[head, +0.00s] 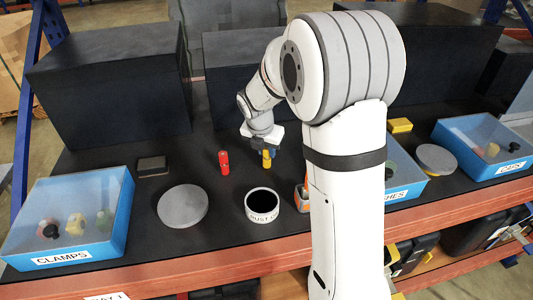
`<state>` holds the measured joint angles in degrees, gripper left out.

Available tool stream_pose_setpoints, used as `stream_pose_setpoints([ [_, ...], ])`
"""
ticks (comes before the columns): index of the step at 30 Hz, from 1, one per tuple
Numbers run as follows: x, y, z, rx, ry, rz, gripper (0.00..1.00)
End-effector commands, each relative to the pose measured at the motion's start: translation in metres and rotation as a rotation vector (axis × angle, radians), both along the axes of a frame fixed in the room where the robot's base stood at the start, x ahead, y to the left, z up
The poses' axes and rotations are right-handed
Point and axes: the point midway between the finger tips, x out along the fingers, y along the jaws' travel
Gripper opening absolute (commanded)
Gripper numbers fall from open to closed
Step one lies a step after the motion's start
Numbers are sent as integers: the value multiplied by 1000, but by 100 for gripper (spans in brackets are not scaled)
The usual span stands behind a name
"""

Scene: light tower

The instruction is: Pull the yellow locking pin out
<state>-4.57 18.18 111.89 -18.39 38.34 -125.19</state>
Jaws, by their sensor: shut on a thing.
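My gripper (266,150) points down over the dark bench top, at the end of my white arm. It is shut on the yellow locking pin (267,160), which shows as a small upright yellow piece just below the fingers. The fingers hide the upper part of the pin. I cannot tell whether its lower end is seated in anything.
A red piece (224,163) stands left of the pin. A white round container (276,206) and a grey disc (182,206) are nearer the front. A blue CLAMPS bin (120,215) is left. My arm hides part of the right side. Black boxes (110,85) stand behind.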

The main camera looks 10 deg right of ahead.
Motion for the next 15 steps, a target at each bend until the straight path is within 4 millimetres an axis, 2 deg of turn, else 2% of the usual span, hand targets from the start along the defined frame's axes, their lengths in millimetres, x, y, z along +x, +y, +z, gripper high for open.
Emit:
stream_pose_setpoints([
  [1,0,0,0,0,0,0,15],
  [7,0,0,0,0,0,0,0],
  [15,0,0,2,0,0,0,0],
])
